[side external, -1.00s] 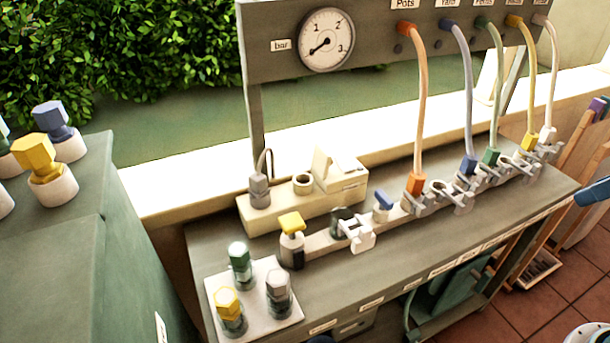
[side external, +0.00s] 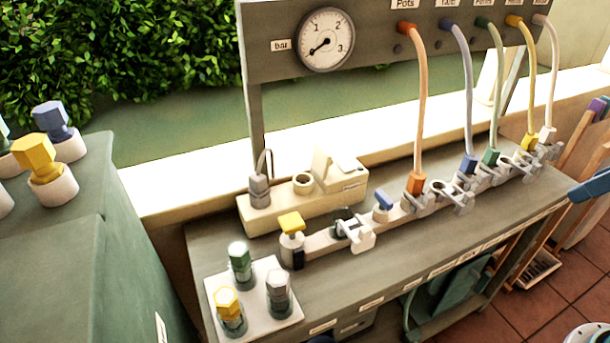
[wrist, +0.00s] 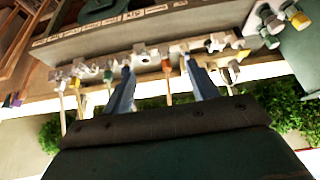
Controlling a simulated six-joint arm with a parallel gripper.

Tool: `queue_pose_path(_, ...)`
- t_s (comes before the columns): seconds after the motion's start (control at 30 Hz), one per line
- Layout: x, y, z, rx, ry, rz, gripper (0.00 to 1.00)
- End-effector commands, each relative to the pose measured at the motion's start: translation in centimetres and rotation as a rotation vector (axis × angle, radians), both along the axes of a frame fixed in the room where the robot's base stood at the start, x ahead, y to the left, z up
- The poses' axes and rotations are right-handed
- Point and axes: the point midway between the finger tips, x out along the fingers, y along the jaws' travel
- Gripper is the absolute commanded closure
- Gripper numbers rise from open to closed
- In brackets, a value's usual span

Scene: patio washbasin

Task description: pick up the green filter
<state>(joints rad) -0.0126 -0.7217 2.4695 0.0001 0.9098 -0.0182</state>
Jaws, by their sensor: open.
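A yellow-topped filter (side external: 228,305) and a grey-topped filter (side external: 278,290) share the tray.
A rail with clamps (side external: 355,233) and hose ends runs along the bench (side external: 400,265). Hoses hang from a gauge panel (side external: 270,60) behind. A cream block (side external: 330,200) stands behind the rail. A green cabinet (side external: 110,250) is left of the bench.

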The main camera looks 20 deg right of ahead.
Motion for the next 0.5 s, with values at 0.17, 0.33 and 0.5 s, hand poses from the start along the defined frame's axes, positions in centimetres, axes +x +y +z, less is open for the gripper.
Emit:
queue_pose_path(0.17,2.2,0.8,1.7,-0.023,0.024,0.082,0.41)
queue_pose_path(0.33,5.4,2.2,3.7,-0.058,0.057,0.201,0.41)
queue_pose_path(0.5,9.0,4.2,5.4,-0.094,0.09,0.331,0.41)
